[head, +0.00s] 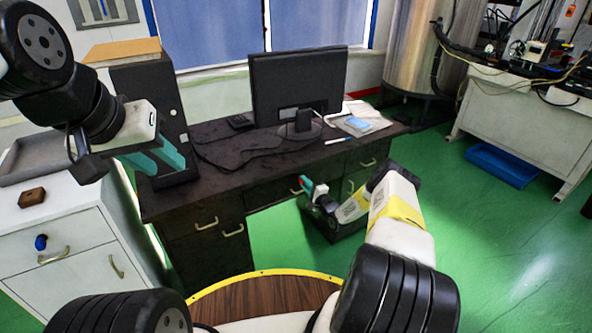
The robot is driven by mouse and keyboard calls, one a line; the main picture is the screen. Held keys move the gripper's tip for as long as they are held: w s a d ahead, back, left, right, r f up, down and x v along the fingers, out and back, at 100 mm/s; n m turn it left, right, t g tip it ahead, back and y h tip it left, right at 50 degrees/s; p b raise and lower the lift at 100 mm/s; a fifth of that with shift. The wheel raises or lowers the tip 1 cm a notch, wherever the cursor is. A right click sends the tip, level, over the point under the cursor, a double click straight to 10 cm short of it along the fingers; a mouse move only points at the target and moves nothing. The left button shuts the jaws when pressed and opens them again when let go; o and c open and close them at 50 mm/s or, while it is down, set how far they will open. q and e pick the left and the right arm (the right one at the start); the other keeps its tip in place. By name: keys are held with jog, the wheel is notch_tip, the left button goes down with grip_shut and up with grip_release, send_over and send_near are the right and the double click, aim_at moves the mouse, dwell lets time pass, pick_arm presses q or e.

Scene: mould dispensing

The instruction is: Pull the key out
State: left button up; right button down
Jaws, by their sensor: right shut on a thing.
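My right gripper (305,186) is at the front of the black desk (205,195), close to its middle drawer (275,190). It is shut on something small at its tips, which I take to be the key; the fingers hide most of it. I cannot tell whether the key is in a lock or clear of it. My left gripper (158,160) has teal fingers that look apart and empty. It hangs in front of the black computer tower at the desk's left end.
A white cabinet (60,250) with a brown block (32,197) stands left. A blue tray (502,165) lies by the right bench. Green floor right of the desk is clear.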

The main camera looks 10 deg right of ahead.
jog(key=v, duration=0.6)
jog(key=shift+s, duration=0.25)
dwell(0.8)
dwell(0.4)
